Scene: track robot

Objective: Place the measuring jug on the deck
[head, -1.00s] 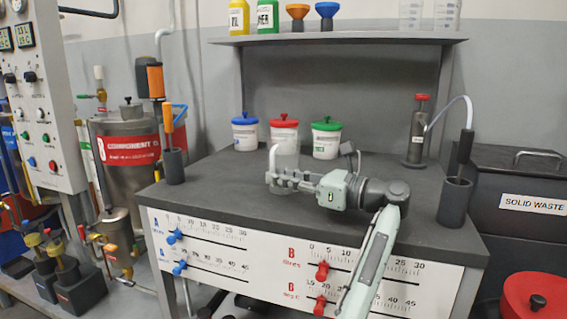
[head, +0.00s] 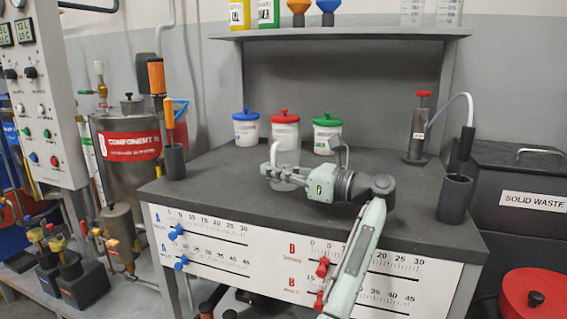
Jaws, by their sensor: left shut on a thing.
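My left gripper (head: 279,176) is low over the middle of the dark deck (head: 225,195), in front of the red-lidded tub. It is shut on the measuring jug (head: 288,186). The jug is clear and pale and hardly stands out now; a pale curved part shows at the fingers. The fingers and wrist hide much of it. I cannot tell whether it touches the deck or how far it is tilted. My right gripper is not in view.
Three tubs with blue (head: 246,130), red (head: 285,130) and green (head: 326,133) lids stand behind the gripper. A red-topped pump bottle (head: 417,130) and dark holder (head: 455,197) are at right. Another holder (head: 174,160) is at left. The deck's left part is clear.

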